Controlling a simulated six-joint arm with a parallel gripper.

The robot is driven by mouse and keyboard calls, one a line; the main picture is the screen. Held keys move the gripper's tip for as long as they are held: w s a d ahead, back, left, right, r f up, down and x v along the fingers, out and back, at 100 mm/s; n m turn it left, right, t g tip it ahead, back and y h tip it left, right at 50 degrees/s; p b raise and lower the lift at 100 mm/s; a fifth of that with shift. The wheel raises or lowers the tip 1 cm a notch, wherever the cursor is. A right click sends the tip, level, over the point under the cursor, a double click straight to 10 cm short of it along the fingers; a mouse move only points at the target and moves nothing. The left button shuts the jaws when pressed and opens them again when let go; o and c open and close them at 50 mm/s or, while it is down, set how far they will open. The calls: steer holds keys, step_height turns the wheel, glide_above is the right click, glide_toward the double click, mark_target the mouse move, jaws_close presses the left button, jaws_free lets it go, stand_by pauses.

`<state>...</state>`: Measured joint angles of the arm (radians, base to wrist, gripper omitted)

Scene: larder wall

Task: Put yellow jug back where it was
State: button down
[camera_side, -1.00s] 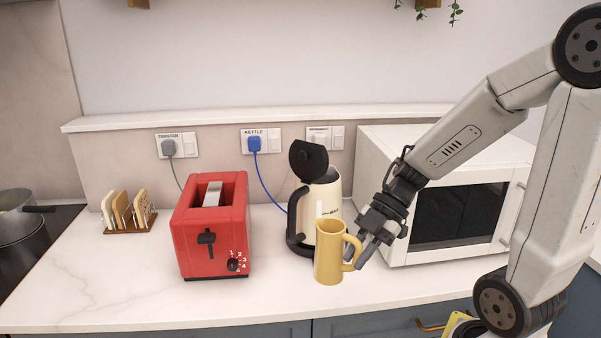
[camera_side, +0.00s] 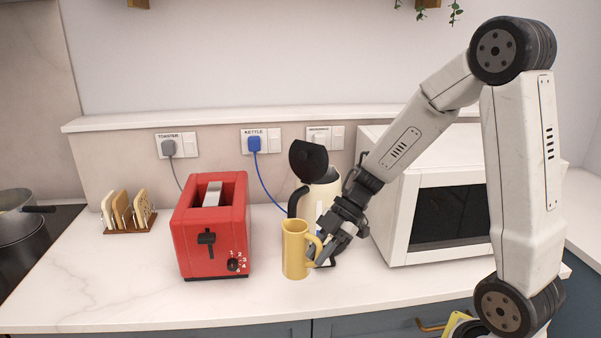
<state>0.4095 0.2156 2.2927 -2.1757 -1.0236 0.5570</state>
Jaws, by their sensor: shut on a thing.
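The yellow jug (camera_side: 296,252) is upright in front of the kettle, near the front of the counter. My gripper (camera_side: 318,252) is at the right side of the jug and is shut on its handle. I cannot tell whether the jug's base touches the counter or hangs just above it. The jug and my gripper hide much of the cream kettle (camera_side: 322,190), whose black lid stands open.
A red toaster (camera_side: 212,225) stands left of the jug, with a narrow gap between. A white microwave (camera_side: 400,222) stands to the right, behind my arm. A toast rack (camera_side: 130,212) and a hob with a pot (camera_side: 22,230) are further left. The front counter strip is clear.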

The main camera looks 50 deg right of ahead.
mark_target(297, 264)
steer(key=shift+w+f, duration=2.6)
steer(key=shift+f, duration=0.25)
steer(key=shift+w+f, duration=0.1)
steer(key=shift+w+f, duration=0.15)
steer(key=shift+f, duration=1.6)
steer(key=c, duration=0.6)
jaws_free()
steer(key=shift+f, duration=0.1)
